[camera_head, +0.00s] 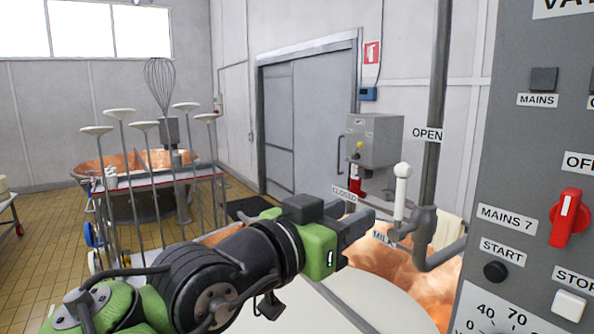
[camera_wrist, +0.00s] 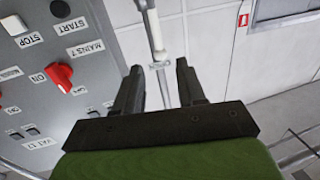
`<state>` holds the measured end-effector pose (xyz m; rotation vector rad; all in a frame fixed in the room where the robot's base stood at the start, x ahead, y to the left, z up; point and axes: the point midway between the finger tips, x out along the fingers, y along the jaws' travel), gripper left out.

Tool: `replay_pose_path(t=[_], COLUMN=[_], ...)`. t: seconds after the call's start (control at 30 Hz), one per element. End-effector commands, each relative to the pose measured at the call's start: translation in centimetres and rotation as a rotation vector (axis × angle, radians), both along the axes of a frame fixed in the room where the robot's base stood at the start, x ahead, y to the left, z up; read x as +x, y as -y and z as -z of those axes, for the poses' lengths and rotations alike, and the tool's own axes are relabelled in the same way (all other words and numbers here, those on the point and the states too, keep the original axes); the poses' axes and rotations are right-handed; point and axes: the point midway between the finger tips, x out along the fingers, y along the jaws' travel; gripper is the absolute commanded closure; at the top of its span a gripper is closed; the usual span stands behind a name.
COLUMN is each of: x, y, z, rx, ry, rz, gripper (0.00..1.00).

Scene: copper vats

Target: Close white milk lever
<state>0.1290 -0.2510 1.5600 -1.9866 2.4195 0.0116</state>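The white milk lever (camera_head: 401,192) stands upright on a valve of the grey pipe at centre right in the head view. The OPEN label (camera_head: 427,134) is above it, the CLOSED label (camera_head: 344,194) to its left and the MILK label (camera_head: 382,238) below. My gripper (camera_head: 364,216) is just left of the lever, fingers pointing toward it, apart from it in this view. In the wrist view my gripper (camera_wrist: 158,70) is open and empty, and the white lever (camera_wrist: 155,32) lies ahead, lined up with the gap between the fingertips.
A grey control panel (camera_head: 520,165) with a red switch (camera_head: 569,217) fills the right side. A copper vat (camera_head: 405,285) lies below the lever. The vertical grey pipe (camera_head: 436,90) is close behind it. A metal box (camera_head: 374,140) hangs on the wall beyond. Several tall-stemmed discs (camera_head: 145,126) stand left.

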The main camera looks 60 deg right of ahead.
Motion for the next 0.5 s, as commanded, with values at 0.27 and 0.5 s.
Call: replay_pose_path(t=[0.27, 0.5], x=[-0.7, -1.3], y=[1.9, 5.0], z=[-0.2, -0.2], rx=[-0.003, -0.004], ry=[-0.001, -0.002], rz=[0.012, 0.010], gripper=[0.60, 0.60])
